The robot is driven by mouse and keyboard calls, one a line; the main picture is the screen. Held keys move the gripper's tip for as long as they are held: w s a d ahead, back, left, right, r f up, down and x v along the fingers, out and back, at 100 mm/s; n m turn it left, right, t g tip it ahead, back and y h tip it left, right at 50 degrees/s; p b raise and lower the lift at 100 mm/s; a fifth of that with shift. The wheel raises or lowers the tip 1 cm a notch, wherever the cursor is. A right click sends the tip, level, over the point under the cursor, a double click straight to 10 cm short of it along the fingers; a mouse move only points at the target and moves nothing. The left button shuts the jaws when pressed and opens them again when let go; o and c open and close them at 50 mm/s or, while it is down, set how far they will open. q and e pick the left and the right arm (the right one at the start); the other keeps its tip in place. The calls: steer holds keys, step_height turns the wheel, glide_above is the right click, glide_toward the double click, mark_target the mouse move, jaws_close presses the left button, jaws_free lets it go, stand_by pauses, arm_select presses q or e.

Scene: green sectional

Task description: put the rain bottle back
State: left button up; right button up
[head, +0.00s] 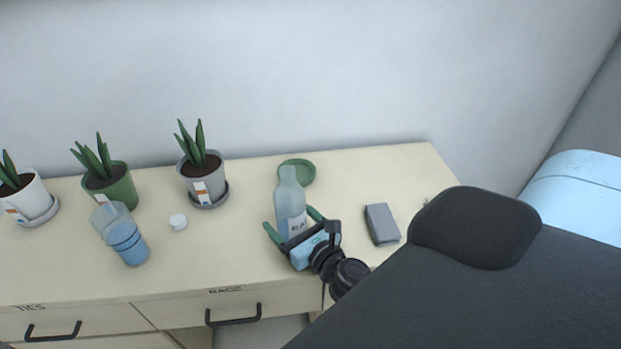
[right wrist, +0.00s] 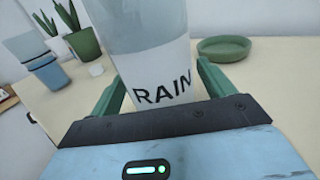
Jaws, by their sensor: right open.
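The rain bottle (head: 290,198) is a clear, bluish bottle with a white label. It stands upright on the cream cabinet top (head: 240,250), and its label reads RAIN in the right wrist view (right wrist: 155,75). My right gripper (head: 293,225) is open, with one green finger on each side of the bottle's lower part. The fingers also show in the right wrist view (right wrist: 158,82), and I cannot tell whether they touch the bottle. An empty green saucer (head: 308,171) lies just behind the bottle and shows in the right wrist view (right wrist: 224,49). My left gripper is not in view.
Three potted plants stand along the back left: white (head: 22,194), green (head: 112,183) and grey (head: 203,178). Drawers with dark handles (head: 233,315) are below.

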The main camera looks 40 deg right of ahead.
steer(key=s+b, duration=0.1)
steer(key=s, duration=0.3)
steer(key=s+b, duration=0.1)
steer(key=s, duration=0.4)
steer(key=shift+s+a+f, duration=0.1)
steer(key=shift+a+f, duration=0.05)
steer(key=shift+f, duration=0.05)
steer(key=shift+s+r+b, duration=0.1)
steer(key=shift+s+b, duration=0.2)
steer(key=shift+s, duration=0.15)
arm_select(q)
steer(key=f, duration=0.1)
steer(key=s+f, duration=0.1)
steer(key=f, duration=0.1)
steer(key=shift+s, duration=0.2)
arm_select(e)
steer(key=shift+r, duration=0.1)
